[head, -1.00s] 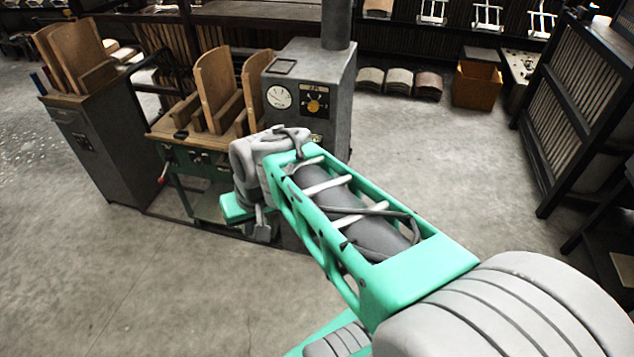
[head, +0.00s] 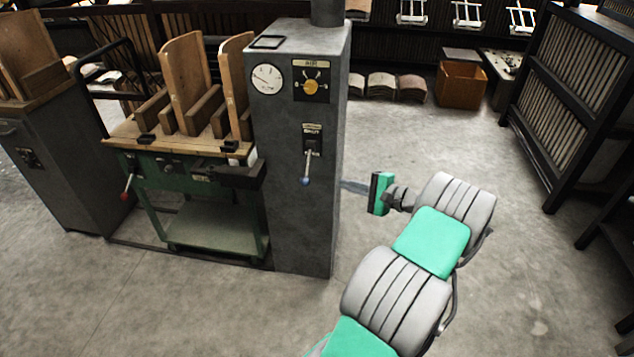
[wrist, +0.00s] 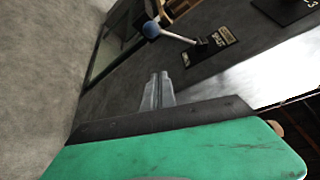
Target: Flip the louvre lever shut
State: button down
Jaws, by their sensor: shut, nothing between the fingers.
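The louvre lever (head: 307,168) is a thin metal rod with a blue ball knob, on a dark plate marked SHUT at its top (head: 311,130), on the front of the grey cabinet (head: 290,225). The rod hangs down, away from the SHUT mark. In the wrist view the lever (wrist: 176,36) and its blue ball (wrist: 151,29) show beyond my fingertips. My gripper (head: 346,186) is at the cabinet's right edge, right of the ball and apart from it. In the wrist view my gripper (wrist: 160,77) has its fingers together and empty.
A gauge (head: 267,78) and a yellow-knobbed AIR dial (head: 311,86) sit above the lever. A green bench (head: 180,150) with wooden forms adjoins the cabinet on the left. A dark rack (head: 575,110) stands at right. The floor right of the cabinet is open.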

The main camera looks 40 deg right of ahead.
aim_at(308, 166)
jog(key=w+a+b, duration=0.2)
jog(key=w+a, duration=0.3)
jog(key=w, duration=0.3)
jog(key=shift+a+f, duration=0.15)
jog(key=shift+f, duration=0.05)
jog(key=shift+r, duration=0.1)
